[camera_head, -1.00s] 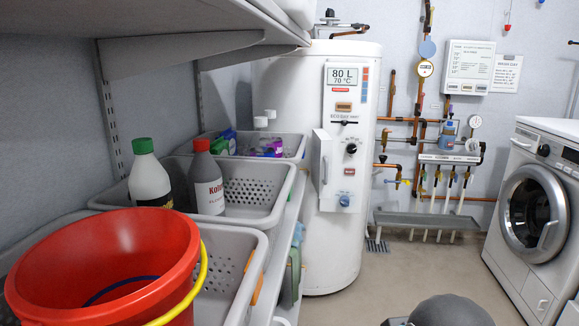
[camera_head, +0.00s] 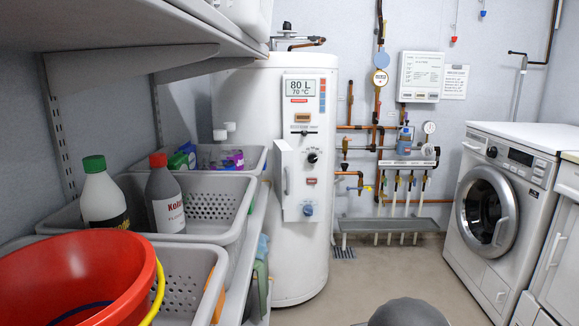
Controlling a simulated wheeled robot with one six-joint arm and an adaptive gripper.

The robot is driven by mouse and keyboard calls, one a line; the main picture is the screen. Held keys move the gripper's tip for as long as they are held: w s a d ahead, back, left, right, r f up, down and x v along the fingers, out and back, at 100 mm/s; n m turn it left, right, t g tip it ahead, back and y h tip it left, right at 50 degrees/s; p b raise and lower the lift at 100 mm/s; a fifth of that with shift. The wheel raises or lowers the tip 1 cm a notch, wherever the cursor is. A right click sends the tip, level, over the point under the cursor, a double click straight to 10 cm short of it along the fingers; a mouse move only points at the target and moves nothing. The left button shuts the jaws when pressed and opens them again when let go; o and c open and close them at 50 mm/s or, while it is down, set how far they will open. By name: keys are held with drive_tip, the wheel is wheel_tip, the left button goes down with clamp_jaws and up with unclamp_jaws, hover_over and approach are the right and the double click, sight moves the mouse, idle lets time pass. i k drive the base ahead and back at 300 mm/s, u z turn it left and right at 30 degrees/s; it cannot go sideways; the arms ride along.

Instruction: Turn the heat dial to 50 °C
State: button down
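A white water heater (camera_head: 260,110) stands at the back, left of centre. Its display (camera_head: 300,87) reads 80 L and 70 °C. A black round knob (camera_head: 312,158) and, lower down, a blue knob (camera_head: 308,210) are on its front panel. The frames do not show clearly which is the heat dial, and the knob markings are too small to read. A small white cover (camera_head: 283,170) stands open left of the knobs. My gripper is not in view; only a dark rounded part (camera_head: 408,312), probably mine, shows at the bottom edge.
Shelving at left holds grey baskets (camera_head: 207,204), bottles and a red bucket (camera_head: 85,280) near the camera. Pipes (camera_head: 378,100) run right of the heater above a grey trough (camera_head: 385,224). A washing machine (camera_head: 495,190) stands at right. The floor between is clear.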

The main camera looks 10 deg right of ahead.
sight(312, 157)
drive_tip(key=u, duration=0.05)
drive_tip(key=k, duration=0.35)
drive_tip(key=z, duration=1.2)
drive_tip(key=i, duration=0.75)
drive_tip(key=u, duration=0.55)
drive_tip(key=i, duration=0.8)
drive_tip(key=u, duration=0.8)
